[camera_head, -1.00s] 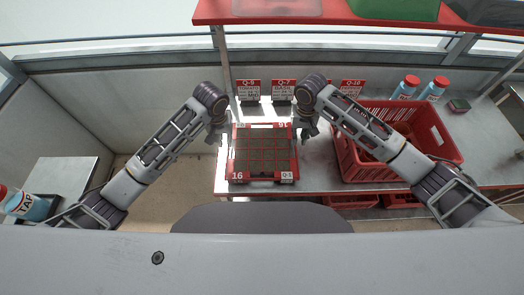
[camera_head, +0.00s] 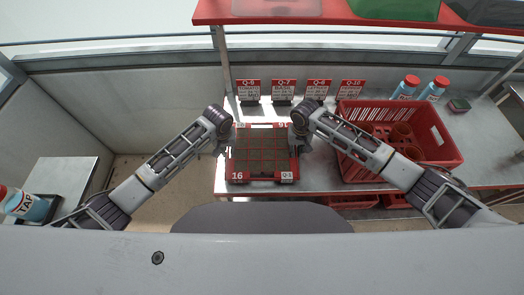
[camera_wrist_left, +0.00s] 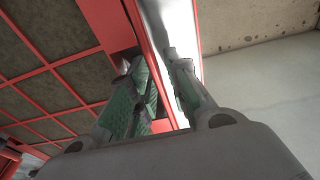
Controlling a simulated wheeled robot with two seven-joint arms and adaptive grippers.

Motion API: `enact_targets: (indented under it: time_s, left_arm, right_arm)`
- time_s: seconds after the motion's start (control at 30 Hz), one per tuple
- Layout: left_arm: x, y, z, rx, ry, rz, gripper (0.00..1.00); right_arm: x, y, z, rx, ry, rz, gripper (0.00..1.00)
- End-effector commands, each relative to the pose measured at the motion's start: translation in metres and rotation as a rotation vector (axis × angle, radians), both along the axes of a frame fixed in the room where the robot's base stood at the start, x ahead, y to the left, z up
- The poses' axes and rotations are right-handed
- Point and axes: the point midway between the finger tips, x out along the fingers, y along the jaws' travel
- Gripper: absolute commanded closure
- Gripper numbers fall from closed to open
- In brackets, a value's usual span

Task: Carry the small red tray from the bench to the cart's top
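The small red tray (camera_head: 262,181), with a grid of dark soil cells, lies on the bench (camera_head: 318,180) in the head view. In the left wrist view its red rim (camera_wrist_left: 158,62) runs between the fingers of my left gripper (camera_wrist_left: 160,95). That gripper is open, one finger over the cells and one outside, with a gap beside the rim. In the head view my left gripper (camera_head: 222,146) is at the tray's left side. My right gripper (camera_head: 299,141) is at its right side; its fingers are too small to judge. A grey top (camera_head: 62,178) at far left looks like the cart.
A large red crate (camera_head: 446,158) with pots stands right of the tray. Seed packets (camera_head: 283,90) stand behind the tray, and white bottles (camera_head: 405,87) behind the crate. A red shelf (camera_head: 330,17) hangs above. A TAP bottle (camera_head: 33,207) is by the cart's near edge.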

Motion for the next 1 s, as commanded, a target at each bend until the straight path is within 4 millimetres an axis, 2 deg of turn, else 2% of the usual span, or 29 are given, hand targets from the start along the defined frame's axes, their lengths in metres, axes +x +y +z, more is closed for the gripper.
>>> enact_targets:
  time_s: [0.27, 0.4, 0.43, 1.0]
  left_arm:
    - [0.0001, -0.0002, -0.0006, 0.000, 0.000, 0.000, 0.82]
    - [0.0001, -0.0002, -0.0005, 0.000, 0.000, 0.000, 0.98]
    - [0.0001, -0.0002, -0.0004, 0.000, 0.000, 0.000, 1.00]
    - [0.0010, 0.0003, 0.0006, 0.000, -0.002, 0.002, 1.00]
  right_arm:
    - [0.0000, 0.0002, -0.0005, 0.000, 0.000, 0.000, 0.82]
    - [0.0000, 0.0002, -0.0004, 0.000, 0.000, 0.000, 0.99]
    - [0.0000, 0.0002, -0.0004, 0.000, 0.000, 0.000, 1.00]
    - [0.0006, 0.0001, 0.0007, 0.001, -0.001, -0.001, 1.00]
